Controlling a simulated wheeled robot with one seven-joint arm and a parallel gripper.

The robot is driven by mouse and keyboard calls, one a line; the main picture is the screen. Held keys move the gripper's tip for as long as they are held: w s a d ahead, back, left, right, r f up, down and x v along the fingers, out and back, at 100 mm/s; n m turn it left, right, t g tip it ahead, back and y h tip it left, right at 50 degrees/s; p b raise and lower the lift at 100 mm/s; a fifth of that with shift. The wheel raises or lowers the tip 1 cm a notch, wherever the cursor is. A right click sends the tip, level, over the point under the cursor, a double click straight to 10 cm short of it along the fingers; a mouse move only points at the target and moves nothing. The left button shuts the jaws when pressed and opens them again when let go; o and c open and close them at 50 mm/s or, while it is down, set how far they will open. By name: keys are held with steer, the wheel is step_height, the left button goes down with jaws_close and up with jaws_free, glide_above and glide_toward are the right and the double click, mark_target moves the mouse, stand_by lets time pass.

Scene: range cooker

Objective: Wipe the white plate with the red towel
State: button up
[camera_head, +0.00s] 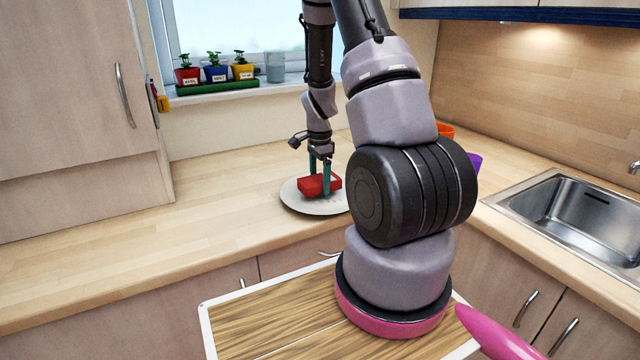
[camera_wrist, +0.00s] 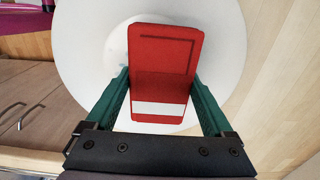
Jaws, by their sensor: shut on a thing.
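The white plate (camera_head: 290,197) lies on the wooden counter in the corner, partly hidden behind my arm in the head view. It also shows in the wrist view (camera_wrist: 85,45), under the towel. The red towel (camera_head: 309,187) is a small folded block over the plate. In the wrist view the towel (camera_wrist: 165,60) has a white band near the gripper. My gripper (camera_head: 321,180) points down and is shut on the towel, with one teal finger on each side. In the wrist view its fingers (camera_wrist: 160,95) press on the towel's sides. Whether the towel touches the plate is hard to tell.
Bare counter (camera_head: 130,230) stretches left of the plate. An orange container (camera_head: 445,131) and a purple one (camera_head: 474,161) stand behind my arm. A metal sink (camera_head: 585,205) is at the right. Several small potted plants (camera_head: 215,72) stand on the windowsill.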

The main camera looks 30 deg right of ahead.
mark_target(320, 179)
steer(key=shift+r, duration=2.55)
steer(key=shift+r, duration=1.5)
